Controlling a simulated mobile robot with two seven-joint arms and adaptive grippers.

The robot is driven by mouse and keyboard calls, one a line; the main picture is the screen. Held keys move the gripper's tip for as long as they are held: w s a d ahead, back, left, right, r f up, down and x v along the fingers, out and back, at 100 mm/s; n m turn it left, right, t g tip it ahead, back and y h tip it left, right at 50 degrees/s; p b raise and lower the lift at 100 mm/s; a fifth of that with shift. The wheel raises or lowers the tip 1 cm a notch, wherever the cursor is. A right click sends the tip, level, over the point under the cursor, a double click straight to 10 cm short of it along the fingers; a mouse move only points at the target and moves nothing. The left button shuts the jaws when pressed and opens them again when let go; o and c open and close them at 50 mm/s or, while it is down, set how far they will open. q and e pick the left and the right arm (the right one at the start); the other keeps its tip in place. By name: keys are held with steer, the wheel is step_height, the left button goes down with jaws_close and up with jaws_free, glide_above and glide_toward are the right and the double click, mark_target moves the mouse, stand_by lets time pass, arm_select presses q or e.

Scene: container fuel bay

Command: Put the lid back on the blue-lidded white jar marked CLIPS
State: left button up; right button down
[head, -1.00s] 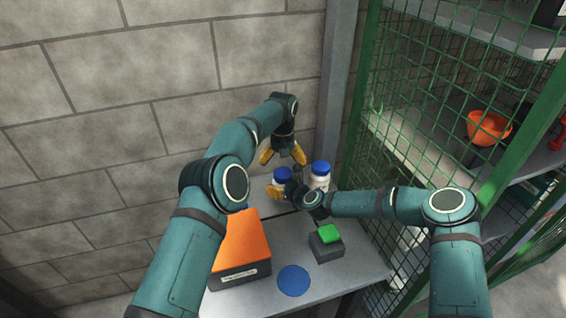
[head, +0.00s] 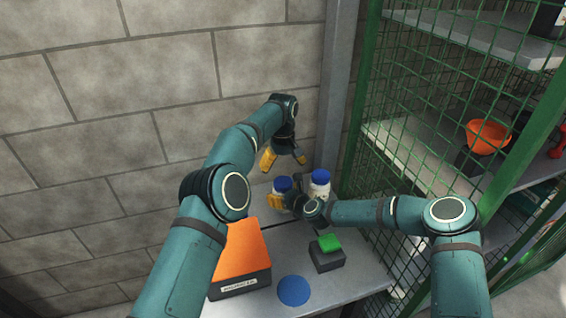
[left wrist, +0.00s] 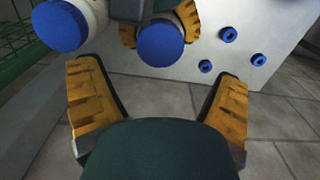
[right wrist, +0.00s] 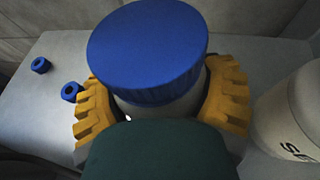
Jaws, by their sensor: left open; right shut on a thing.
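A white jar with a blue lid (head: 282,184) stands at the back of the bench, and my right gripper (head: 284,200) is shut around its body. In the right wrist view the blue lid (right wrist: 147,50) sits on top of this jar; how firmly it is seated I cannot tell. A second blue-lidded white jar (head: 320,184) stands just to the right. Its side shows part of a dark marking ending in S in the right wrist view (right wrist: 290,115); the full word is hidden. My left gripper (head: 284,158) is open and empty, above the held jar.
An orange-topped box (head: 243,258) is at the front left of the bench, with a green-topped dark box (head: 327,253) and a flat blue disc (head: 293,291). A wall is behind; a green mesh cage (head: 440,110) is right.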

mark_target(283, 182)
arm_select(q)
steer(key=shift+f, duration=3.45)
steer(key=c, duration=1.3)
steer(key=m, duration=0.3)
steer(key=o, duration=1.3)
steer(key=shift+c, duration=0.2)
steer(key=shift+r, duration=0.1)
